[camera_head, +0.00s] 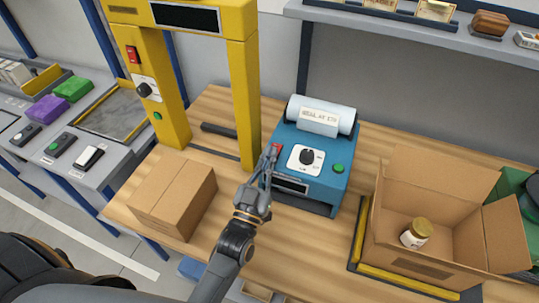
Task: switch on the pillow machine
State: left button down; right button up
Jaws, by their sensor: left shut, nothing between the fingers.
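The blue pillow machine (331,182) stands on the wooden bench with a roll of clear film (321,114) on top. Its sloped front has a black knob on a white dial plate (306,158), a green button (338,168) and a dark display (290,184). A small red switch (277,149) sits at its upper left, partly hidden by my fingers. My left gripper (270,151) is shut and empty, its fingertips right at the red switch. I cannot tell whether they touch it, or which way the switch is set. My right gripper is out of view.
A yellow frame machine (245,95) with its own red switch (132,54) stands left of the pillow machine. A closed carton (172,196) lies in front of it. An open carton (395,250) holding a jar (416,233) stands at the right.

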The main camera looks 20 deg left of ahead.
pick_arm(q)
jog(key=shift+s+f, duration=0.15)
jog(key=shift+f, duration=1)
jog(key=shift+s, duration=0.1)
jog(key=shift+s+d+f, duration=0.1)
jog(key=shift+s+f, duration=0.15)
jog(key=shift+s, duration=0.3)
jog(key=s, duration=0.6)
jog(key=shift+a+f, duration=0.15)
jog(key=shift+a, duration=0.1)
